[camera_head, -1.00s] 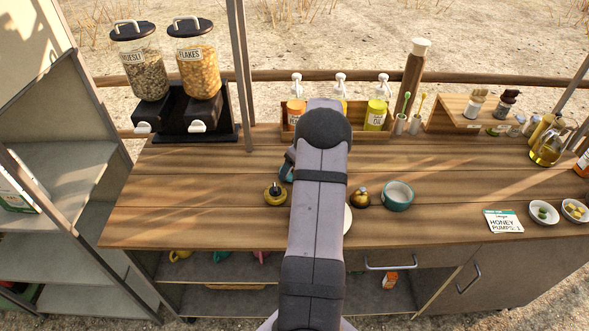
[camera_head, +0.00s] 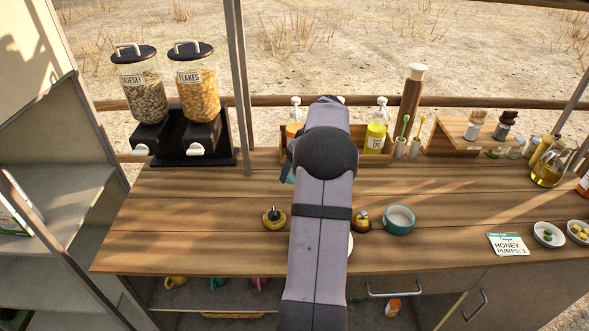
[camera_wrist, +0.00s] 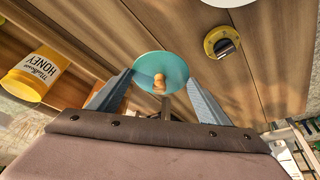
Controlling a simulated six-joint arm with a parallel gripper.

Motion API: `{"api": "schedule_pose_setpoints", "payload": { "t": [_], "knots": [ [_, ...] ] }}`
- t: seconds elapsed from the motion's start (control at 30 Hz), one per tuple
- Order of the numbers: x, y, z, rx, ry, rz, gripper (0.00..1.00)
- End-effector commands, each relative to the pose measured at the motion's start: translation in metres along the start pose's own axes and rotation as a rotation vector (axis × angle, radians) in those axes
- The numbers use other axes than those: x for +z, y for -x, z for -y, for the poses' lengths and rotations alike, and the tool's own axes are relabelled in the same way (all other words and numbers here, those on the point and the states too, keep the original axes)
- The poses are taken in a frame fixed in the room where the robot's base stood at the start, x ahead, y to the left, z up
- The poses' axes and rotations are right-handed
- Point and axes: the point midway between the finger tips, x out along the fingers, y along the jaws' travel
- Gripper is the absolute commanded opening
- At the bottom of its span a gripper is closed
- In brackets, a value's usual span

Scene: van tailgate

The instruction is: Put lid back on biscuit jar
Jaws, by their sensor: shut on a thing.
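My gripper (camera_wrist: 160,92) is shut on the knob of a round teal lid (camera_wrist: 150,62), with a small wooden knob between the fingers in the wrist view. In the head view my own arm hides most of the gripper and lid; only a sliver of teal shows left of the arm, over the back of the counter. A round teal jar (camera_head: 399,219) with a pale inside stands open on the counter, right of my arm. The lid is apart from this jar. I cannot see what is in the jar.
Brass-and-black items (camera_head: 274,219) and (camera_head: 363,220) stand either side of my arm. A honey pump bottle (camera_wrist: 35,75) is close on the left in the wrist view. A rack (camera_head: 374,142) and cereal dispensers (camera_head: 196,95) line the back. The front left counter is clear.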

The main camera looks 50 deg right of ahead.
Motion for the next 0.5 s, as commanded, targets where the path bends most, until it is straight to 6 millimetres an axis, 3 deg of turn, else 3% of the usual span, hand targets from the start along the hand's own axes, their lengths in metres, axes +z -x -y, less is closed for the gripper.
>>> {"api": "schedule_pose_setpoints", "payload": {
  "t": [0.17,0.27,0.5],
  "knots": [
    [0.028,0.016,-0.027,0.065,-0.159,0.001,0.49],
    [0.054,0.027,-0.049,0.124,-0.299,0.001,0.49],
    [0.137,0.065,-0.100,0.295,-0.711,0.002,0.49]
  ]
}}
